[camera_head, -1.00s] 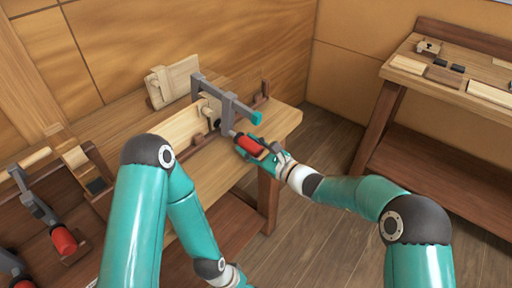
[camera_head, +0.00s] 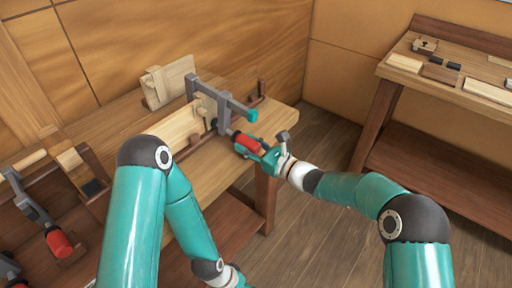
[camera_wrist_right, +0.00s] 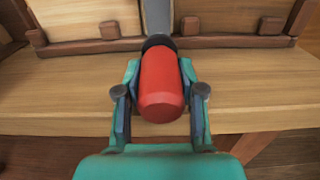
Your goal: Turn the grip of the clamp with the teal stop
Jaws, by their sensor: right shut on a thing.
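The clamp (camera_head: 222,110) is a grey bar frame with a teal stop (camera_head: 251,115) at the end of its bar. It sits across pale boards (camera_head: 180,127) on the workbench. Its red grip (camera_head: 246,142) points toward me over the bench's front edge. My right gripper (camera_head: 262,152) is shut on the red grip. In the right wrist view the grip (camera_wrist_right: 162,80) lies between both fingers, with a dark collar behind it. The clamp's frame is mostly hidden there. My left arm hangs at the lower middle, with its gripper out of the picture.
Another clamp with a red grip (camera_head: 59,242) lies at the left, and part of a further one shows at the lower left corner. A board (camera_head: 170,83) leans at the back. A second bench (camera_head: 446,80) stands at the right, with open floor between.

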